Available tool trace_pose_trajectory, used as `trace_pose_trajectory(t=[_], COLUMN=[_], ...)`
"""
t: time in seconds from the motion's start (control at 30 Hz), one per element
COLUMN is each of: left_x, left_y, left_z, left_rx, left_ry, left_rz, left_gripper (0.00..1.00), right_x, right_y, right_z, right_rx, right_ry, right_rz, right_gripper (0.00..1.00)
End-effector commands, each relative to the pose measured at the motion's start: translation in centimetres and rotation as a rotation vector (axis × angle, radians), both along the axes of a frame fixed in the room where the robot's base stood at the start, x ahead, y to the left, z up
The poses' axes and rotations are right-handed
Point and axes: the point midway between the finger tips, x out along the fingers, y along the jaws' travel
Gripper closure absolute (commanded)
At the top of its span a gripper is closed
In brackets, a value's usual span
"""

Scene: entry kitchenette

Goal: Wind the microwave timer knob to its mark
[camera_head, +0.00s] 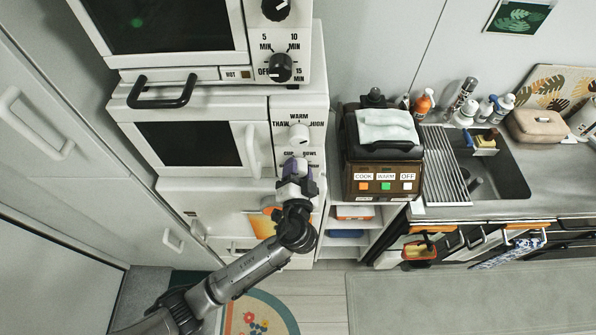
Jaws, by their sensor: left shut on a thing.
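The white microwave (200,112) stands under a black-windowed oven unit. Its control panel has an upper white knob (299,134) among the labels THAW, WARM and one partly readable as HIGH. Below it is the timer knob (296,160), with small labels that look like CUP and BOWL above it. My left gripper (296,168) comes up from below and is shut on this lower knob. The fingers hide most of the knob, so its pointer and lower marks cannot be read. My right gripper is not in view.
The microwave's pale door handle (253,150) stands just left of the panel. The oven above has a black dial (280,67) and a protruding black handle (162,92). A brown cooker (382,180) stands to the right, beside the sink (505,175).

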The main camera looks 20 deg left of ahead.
Motion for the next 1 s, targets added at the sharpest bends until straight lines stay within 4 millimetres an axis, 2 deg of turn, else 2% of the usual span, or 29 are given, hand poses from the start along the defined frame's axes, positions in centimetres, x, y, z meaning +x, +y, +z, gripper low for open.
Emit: trace_pose_trajectory(t=[0.3,1.0], left_x=[0.0,0.0], left_y=[-0.2,-0.2], left_z=[-0.4,-0.5], left_rx=[0.080,0.135], left_ry=[0.041,0.068], left_rz=[-0.005,-0.008], left_gripper=[0.85,0.85], right_x=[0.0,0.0], right_y=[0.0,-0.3], right_z=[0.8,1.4], right_rx=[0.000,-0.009], right_ry=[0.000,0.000], right_rz=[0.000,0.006], right_gripper=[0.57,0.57])
